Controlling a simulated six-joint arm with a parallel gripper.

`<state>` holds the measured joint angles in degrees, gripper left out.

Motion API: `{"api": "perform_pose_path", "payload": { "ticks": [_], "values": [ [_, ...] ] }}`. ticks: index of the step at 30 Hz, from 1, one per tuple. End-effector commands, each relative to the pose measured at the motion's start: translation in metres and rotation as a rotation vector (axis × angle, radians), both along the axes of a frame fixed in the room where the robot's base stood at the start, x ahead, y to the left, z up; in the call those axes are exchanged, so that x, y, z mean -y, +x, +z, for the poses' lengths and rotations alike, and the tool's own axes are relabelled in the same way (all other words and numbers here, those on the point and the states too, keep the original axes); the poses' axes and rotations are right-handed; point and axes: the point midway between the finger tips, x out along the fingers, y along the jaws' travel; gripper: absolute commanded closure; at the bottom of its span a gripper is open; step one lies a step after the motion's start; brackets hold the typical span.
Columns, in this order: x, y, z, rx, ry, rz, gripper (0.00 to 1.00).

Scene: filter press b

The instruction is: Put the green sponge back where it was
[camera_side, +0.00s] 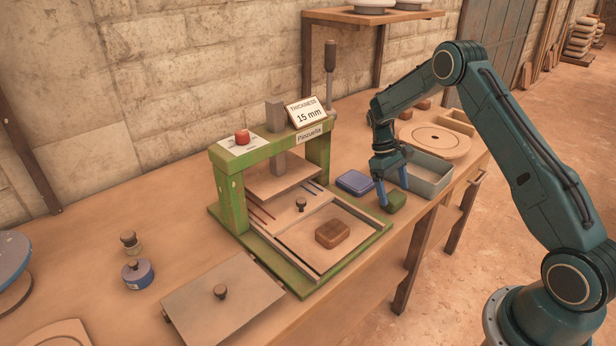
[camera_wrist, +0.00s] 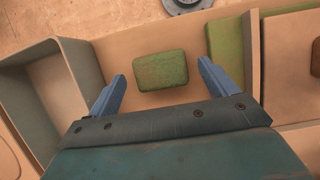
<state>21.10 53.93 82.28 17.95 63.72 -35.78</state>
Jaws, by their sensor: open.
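The green sponge (camera_side: 395,201) lies flat on the wooden table beside the right edge of the green press (camera_side: 235,205). It also shows in the wrist view (camera_wrist: 160,70), near the centre, just beyond the fingertips. My gripper (camera_side: 393,192) is low over the sponge, with its two blue fingers apart. In the wrist view my gripper (camera_wrist: 161,84) is open, one finger to each side of the sponge, and nothing is held. The side view does not show clearly how high the fingertips are above the table.
A grey bin (camera_side: 429,174) stands close right of my gripper. A blue sponge-like block (camera_side: 355,183) lies to the left, behind. The green press frame edge (camera_wrist: 226,42) is close to the right finger.

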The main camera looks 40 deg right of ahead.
Motion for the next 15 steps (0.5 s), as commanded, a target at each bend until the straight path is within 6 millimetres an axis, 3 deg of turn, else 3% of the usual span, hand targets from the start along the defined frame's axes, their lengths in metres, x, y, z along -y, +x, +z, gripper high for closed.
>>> {"api": "perform_pose_path", "payload": {
  "ticks": [15],
  "values": [
    [0.0, 0.03, 0.072, 0.001, -0.002, 0.001, 0.15]
  ]
}}
